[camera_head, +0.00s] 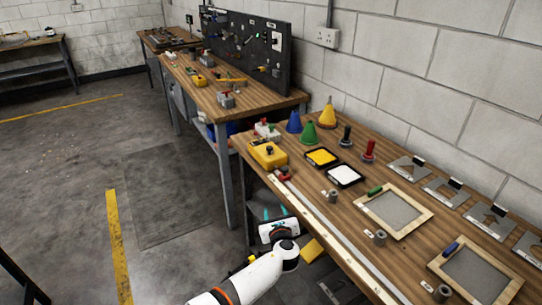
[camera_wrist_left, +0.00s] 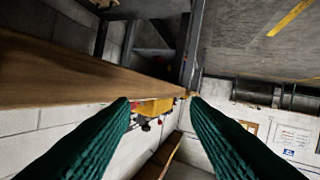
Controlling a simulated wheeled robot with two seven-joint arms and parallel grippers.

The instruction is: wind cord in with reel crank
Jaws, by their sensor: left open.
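A yellow box-shaped reel (camera_head: 267,153) with dark and red parts on it sits on the near bench, at its left front corner. A small red piece lies just in front of it. I cannot make out the crank or cord clearly. My left gripper (camera_head: 274,211) is beside the bench's front edge, below and in front of the reel, apart from it. In the left wrist view its two green ribbed fingers are spread, with nothing between them (camera_wrist_left: 160,102). The yellow reel (camera_wrist_left: 152,107) shows beyond the fingertips, partly covered by the left-hand finger. My right gripper is not in view.
The near wooden bench (camera_head: 385,222) carries a long pale rail (camera_head: 330,228) along its front edge. Cones (camera_head: 309,134), paint trays (camera_head: 345,174), stencils and framed screens stand behind it. A wall (camera_head: 380,75) closes the back. Floor to the left is clear.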

